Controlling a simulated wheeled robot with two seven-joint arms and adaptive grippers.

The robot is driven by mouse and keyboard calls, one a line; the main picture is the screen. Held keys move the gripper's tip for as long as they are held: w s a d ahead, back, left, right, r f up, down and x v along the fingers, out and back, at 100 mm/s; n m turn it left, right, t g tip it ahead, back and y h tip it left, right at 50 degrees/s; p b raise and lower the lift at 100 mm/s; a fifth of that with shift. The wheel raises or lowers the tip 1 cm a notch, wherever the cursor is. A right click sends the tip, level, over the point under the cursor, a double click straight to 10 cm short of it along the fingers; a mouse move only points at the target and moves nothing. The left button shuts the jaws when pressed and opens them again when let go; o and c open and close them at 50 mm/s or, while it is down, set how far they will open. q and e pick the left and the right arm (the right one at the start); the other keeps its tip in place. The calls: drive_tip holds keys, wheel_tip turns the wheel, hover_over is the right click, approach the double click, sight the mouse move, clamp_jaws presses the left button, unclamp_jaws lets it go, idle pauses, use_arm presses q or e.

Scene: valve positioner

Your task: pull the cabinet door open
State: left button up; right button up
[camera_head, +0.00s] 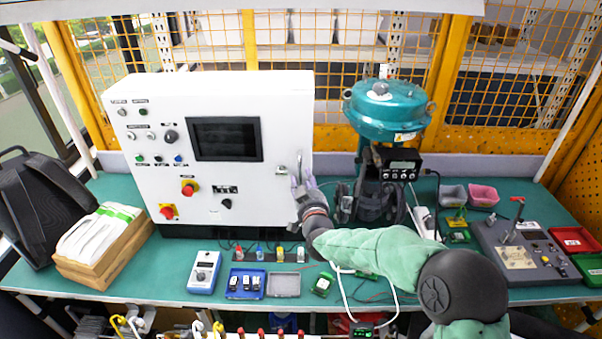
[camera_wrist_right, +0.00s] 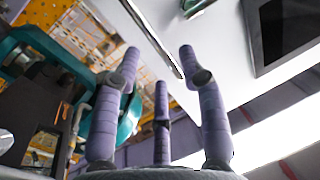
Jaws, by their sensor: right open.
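The white control cabinet (camera_head: 240,190) stands upright on the green table, with its front door closed. The door carries a dark screen (camera_head: 225,139), knobs and red buttons. A small latch or handle (camera_head: 281,170) is at the door's right side. My right gripper (camera_head: 303,185) is at the door's right edge, close to that handle; whether it touches cannot be told. In the right wrist view my three purple fingers (camera_wrist_right: 160,90) are spread apart and empty, with the white cabinet (camera_wrist_right: 225,50) and its edge beyond them. My left gripper is not in view.
A teal valve actuator (camera_head: 388,110) stands right of the cabinet. A wooden box (camera_head: 105,255) and black backpack (camera_head: 45,210) are at left. A blue meter (camera_head: 204,272), small trays (camera_head: 284,285) and modules lie in front of the cabinet. A grey test panel (camera_head: 525,255) is at right.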

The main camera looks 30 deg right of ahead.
drive_tip(key=shift+x, duration=2.3)
drive_tip(key=shift+r, duration=0.1)
clamp_jaws()
